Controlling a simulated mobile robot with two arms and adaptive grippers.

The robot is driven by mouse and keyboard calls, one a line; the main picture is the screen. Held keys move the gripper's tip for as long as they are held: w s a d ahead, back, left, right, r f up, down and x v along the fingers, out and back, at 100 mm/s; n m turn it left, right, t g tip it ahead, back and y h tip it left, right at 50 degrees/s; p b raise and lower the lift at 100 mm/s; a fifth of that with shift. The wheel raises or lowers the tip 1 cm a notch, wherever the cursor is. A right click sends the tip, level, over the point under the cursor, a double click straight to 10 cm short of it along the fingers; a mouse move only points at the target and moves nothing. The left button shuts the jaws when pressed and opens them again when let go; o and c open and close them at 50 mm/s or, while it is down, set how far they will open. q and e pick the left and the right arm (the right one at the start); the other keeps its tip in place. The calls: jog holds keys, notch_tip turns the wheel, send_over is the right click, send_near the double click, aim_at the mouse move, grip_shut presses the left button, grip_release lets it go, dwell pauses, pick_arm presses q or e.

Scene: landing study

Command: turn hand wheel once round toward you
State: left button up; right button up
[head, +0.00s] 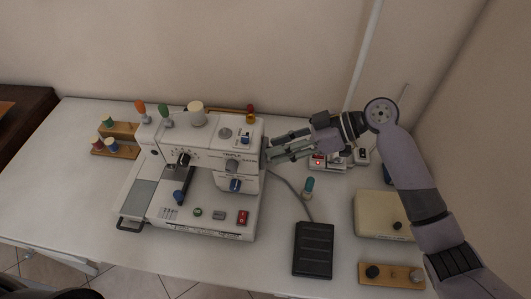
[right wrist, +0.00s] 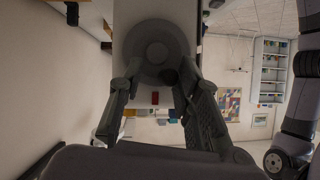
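A white sewing machine (head: 205,140) stands on the table. Its hand wheel (right wrist: 157,50) is at the machine's right end and shows in the right wrist view as a round grey disc with a central hub. A small dark knob (right wrist: 169,76) shows at its lower rim. My right gripper (head: 269,148) reaches the wheel from the right. In the right wrist view its fingers (right wrist: 160,68) are spread apart on either side of the wheel's lower part, with the knob between them. I cannot tell whether either finger touches the wheel. In the head view the wheel is mostly hidden. My left gripper is not in view.
A black foot pedal (head: 313,250) lies on the white table (head: 90,225), its cable leading toward the machine. A cream box (head: 383,213), a wooden block with knobs (head: 391,275) and a small bottle (head: 308,188) stand to the right. Spool racks (head: 118,150) stand left.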

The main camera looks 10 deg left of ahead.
jog(key=shift+r, duration=0.2)
jog(key=shift+d, duration=0.1)
jog(key=d, duration=0.6)
jog(key=shift+b, duration=0.35)
dwell(0.5)
